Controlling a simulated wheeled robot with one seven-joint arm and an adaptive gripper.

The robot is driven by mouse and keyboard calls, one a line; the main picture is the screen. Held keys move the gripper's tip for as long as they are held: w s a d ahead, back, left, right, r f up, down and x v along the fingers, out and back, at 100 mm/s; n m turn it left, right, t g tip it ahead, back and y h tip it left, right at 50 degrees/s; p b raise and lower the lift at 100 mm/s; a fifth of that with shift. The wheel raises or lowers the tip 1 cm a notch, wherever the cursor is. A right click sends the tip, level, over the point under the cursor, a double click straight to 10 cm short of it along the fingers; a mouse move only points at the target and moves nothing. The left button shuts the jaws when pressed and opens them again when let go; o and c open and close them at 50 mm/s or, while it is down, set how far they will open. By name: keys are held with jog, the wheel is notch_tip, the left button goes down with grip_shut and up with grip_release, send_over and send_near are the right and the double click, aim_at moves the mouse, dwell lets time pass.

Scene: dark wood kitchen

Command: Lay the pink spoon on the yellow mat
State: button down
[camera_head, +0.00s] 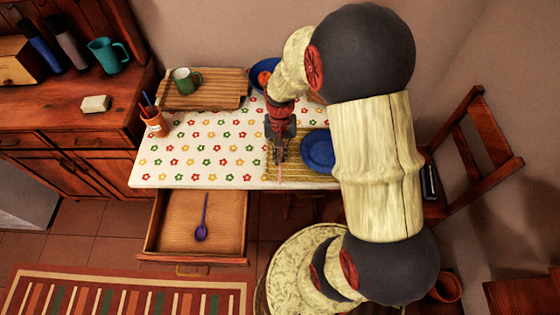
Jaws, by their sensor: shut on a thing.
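My gripper (279,154) points down over the yellow mat (300,176) at the table's front edge. It is shut on a thin pink piece, the pink spoon (281,173), of which only a small part shows just below the fingers. The rest of the spoon is hidden by the gripper or too small to make out. I cannot tell whether the spoon touches the mat. A blue plate (317,150) sits on the mat to the right of the gripper, partly covered by my arm.
An open drawer (170,243) below the table holds a purple spoon (202,222). An orange cup (155,124) with utensils, a wooden tray (215,97) with a green mug (184,80), and a blue bowl (258,72) stand on the table. The flowered tabletop left of the mat is clear.

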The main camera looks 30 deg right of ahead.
aim_at(280, 158)
jog(key=shift+f+b, duration=0.4)
jog(key=shift+f, duration=1.25)
jog(key=shift+f, duration=0.15)
jog(key=c, duration=2)
grip_release()
jog(key=shift+c, duration=0.2)
jog(key=shift+o, duration=0.2)
